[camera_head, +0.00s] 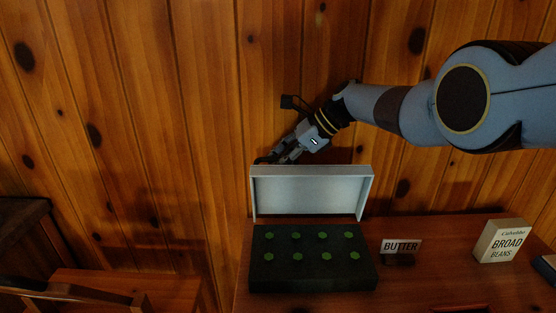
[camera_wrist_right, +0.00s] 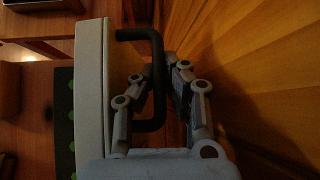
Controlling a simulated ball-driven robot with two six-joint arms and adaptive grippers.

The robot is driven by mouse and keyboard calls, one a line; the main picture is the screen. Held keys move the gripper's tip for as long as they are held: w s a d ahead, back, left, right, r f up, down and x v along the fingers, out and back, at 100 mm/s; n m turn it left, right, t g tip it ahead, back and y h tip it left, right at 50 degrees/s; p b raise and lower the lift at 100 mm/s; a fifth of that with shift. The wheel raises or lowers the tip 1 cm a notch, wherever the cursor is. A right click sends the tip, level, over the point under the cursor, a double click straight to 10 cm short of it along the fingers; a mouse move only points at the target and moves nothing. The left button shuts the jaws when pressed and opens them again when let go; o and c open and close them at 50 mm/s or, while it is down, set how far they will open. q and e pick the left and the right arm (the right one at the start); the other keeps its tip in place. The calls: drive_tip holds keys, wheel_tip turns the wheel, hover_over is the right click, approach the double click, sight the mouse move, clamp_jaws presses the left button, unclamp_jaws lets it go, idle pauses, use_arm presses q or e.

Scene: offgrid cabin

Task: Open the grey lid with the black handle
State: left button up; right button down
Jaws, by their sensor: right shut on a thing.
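The grey lid (camera_head: 312,186) stands raised, nearly upright, at the back of a dark box (camera_head: 312,277) on the wooden table. In the right wrist view the lid (camera_wrist_right: 90,80) is a pale slab left of the fingers. Its black handle (camera_wrist_right: 156,75) is a bar that passes between the fingers of my right gripper (camera_wrist_right: 155,80). In the head view my right gripper (camera_head: 278,158) is behind the lid's top edge, at its left part, shut on the handle; its fingertips are partly hidden. My left gripper is not in view.
Several green plants or knobs sit in rows on the box. A BUTTER sign (camera_head: 401,246) and a BROAD BEANS box (camera_head: 502,241) stand to the right. The plank wall (camera_head: 200,120) is close behind the lid. A chair (camera_head: 75,295) is at the lower left.

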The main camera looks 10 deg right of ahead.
drive_tip(key=c, duration=1.7)
unclamp_jaws()
drive_tip(key=shift+w+r, duration=0.2)
drive_tip(key=shift+r, duration=0.2)
drive_tip(key=shift+o, duration=0.3)
drive_tip(key=shift+s+f, duration=0.1)
drive_tip(key=shift+s, duration=0.05)
drive_tip(key=shift+d, duration=0.1)
drive_tip(key=v, duration=1.2)
